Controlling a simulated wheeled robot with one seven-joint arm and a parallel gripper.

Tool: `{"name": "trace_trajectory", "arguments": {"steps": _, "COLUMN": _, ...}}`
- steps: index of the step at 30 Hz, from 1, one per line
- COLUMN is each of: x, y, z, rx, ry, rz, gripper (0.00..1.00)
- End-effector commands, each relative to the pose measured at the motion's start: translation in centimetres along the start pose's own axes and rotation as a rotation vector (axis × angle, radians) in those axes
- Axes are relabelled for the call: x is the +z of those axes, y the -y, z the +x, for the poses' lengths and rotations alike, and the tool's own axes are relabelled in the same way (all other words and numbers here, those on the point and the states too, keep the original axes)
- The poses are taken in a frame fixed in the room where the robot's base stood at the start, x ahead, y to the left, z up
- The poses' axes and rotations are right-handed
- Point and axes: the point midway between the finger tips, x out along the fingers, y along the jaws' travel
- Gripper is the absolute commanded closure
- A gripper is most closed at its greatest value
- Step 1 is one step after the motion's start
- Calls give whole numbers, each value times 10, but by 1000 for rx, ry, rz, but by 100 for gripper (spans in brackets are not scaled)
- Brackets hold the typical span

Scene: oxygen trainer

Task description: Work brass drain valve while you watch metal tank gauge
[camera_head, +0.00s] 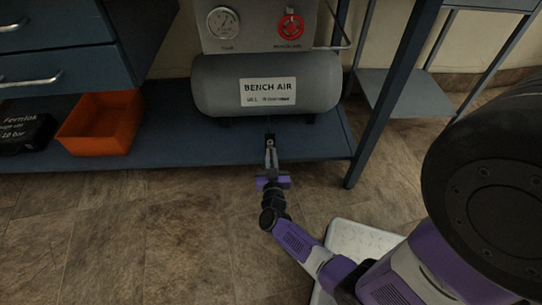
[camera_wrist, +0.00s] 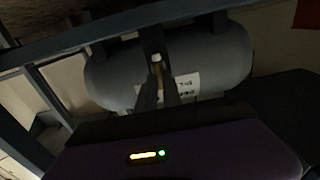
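The grey tank (camera_head: 318,82), labelled BENCH AIR, lies on the blue lower shelf. The metal tank gauge (camera_head: 223,22) is a round white dial on the panel above it; its needle is too small to read. My gripper (camera_head: 270,150) reaches under the front of the tank at the shelf edge. In the wrist view, the brass drain valve (camera_wrist: 158,68) shows as a small brass piece with a pale end between my fingertips (camera_wrist: 158,75). The fingers are close together and appear shut on it. In the head view, my fingers mostly hide the valve.
A red knob (camera_head: 290,26) sits on the panel right of the gauge. An orange bin (camera_head: 101,122) and a black case (camera_head: 25,133) are on the shelf at left. A blue table leg (camera_head: 385,105) stands right of my gripper.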

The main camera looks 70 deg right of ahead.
Motion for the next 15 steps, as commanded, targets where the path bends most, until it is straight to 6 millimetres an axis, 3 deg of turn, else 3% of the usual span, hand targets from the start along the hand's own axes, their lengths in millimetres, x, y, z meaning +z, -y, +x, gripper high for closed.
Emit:
{"name": "trace_trajectory", "arguments": {"steps": 8, "x": -1, "y": 0, "z": 0, "rx": -1, "ry": 2, "rz": -14, "gripper": 100}}
{"name": "trace_trajectory", "arguments": {"steps": 15, "x": -2, "y": 1, "z": 0, "rx": -2, "ry": 4, "rz": -153, "gripper": 100}}
